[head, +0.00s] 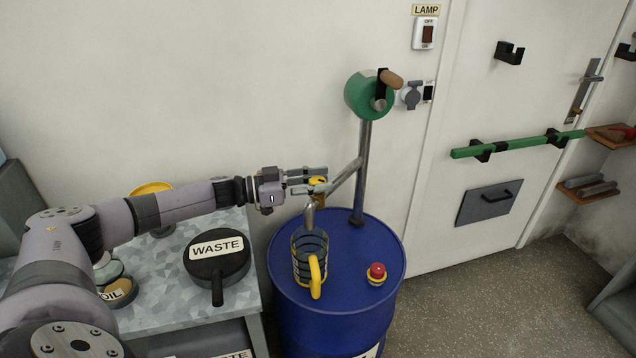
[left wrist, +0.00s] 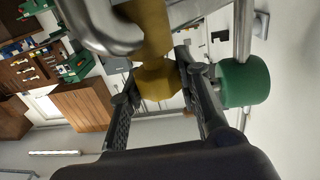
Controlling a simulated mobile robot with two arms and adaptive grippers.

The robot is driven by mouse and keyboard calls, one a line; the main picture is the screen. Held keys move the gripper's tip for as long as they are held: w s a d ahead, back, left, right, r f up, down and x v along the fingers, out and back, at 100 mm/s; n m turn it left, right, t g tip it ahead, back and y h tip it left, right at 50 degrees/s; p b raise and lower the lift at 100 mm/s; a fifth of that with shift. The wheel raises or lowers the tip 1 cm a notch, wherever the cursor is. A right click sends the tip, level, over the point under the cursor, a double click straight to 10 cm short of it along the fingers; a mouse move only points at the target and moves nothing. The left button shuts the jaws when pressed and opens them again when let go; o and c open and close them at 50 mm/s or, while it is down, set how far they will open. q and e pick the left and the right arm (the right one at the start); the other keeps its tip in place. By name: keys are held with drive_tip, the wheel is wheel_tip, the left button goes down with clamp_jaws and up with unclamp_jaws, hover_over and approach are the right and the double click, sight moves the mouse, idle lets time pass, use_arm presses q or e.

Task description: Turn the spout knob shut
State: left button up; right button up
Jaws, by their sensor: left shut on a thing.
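The yellow spout knob (head: 318,181) sits on the metal spout (head: 343,177) of the hand pump, above the blue drum. My left gripper (head: 312,181) reaches in from the left and is shut on the knob. In the left wrist view the knob (left wrist: 158,80) is between the two dark fingers of my left gripper (left wrist: 166,92). The spout (left wrist: 105,25) curves past at the upper left there. The knob's exact turn angle is hard to tell. My right gripper is not in view.
A measuring jug (head: 302,262) with a yellow handle stands on the blue drum (head: 345,291) under the spout. A red-topped bung (head: 376,273) is beside it. The green pump head (head: 365,97) is above. A black WASTE pan (head: 216,256) lies on the bench (head: 165,310).

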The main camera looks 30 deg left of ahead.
use_arm(q)
drive_tip(key=shift+r+m+g+h+b, duration=0.15)
drive_tip(key=shift+m+g+h+b, duration=0.2)
drive_tip(key=shift+m+g+h, duration=0.85)
drive_tip(key=shift+g, duration=0.3)
drive_tip(key=o, duration=1.2)
drive_tip(key=shift+c, duration=0.2)
drive_tip(key=shift+s+a, duration=0.15)
drive_tip(key=shift+a, duration=0.1)
drive_tip(key=v, duration=1.1)
drive_tip(key=shift+a, duration=0.15)
